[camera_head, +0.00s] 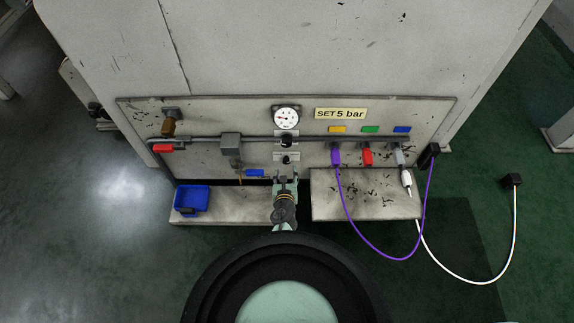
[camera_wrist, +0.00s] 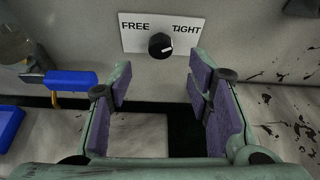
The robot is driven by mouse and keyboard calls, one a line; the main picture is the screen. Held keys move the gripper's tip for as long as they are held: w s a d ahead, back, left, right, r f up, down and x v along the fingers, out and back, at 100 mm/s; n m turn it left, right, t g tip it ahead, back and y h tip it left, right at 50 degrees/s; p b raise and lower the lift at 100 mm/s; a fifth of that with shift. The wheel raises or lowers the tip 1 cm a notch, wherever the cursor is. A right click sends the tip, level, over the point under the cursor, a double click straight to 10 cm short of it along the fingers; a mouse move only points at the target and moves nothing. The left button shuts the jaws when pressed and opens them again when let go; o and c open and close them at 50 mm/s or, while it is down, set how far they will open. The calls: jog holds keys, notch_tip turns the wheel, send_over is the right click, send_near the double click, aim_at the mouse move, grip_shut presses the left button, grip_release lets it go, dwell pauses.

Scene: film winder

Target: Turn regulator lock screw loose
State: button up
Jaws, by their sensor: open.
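The lock screw is a small black knob (camera_wrist: 161,45) on a white plate (camera_wrist: 135,40) marked FREE on the left and TIGHT on the right. A white mark on the knob points right, toward the TIGHT side. In the head view the lower small black knob (camera_head: 286,159) appears to be this screw, below another black knob (camera_head: 286,140) and a round gauge (camera_head: 286,118). My gripper (camera_wrist: 158,82) is open and empty, with purple-padded fingers spread left and right below the knob, apart from it. It also shows in the head view (camera_head: 285,174).
A blue-handled valve (camera_wrist: 70,79) is left of my fingers. A blue bin (camera_head: 192,199) stands on the left shelf (camera_head: 235,215). Purple (camera_head: 398,259) and white (camera_head: 470,282) hoses hang at the right. A pipe (camera_head: 310,139) runs across the panel.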

aim_at(286, 163)
jog(key=b+x, duration=0.1)
jog(key=x, duration=0.4)
jog(key=shift+s+f+b, duration=0.1)
jog(key=shift+b, duration=0.2)
jog(key=shift+w+f, duration=0.15)
jog(key=shift+w, duration=0.55)
grip_shut()
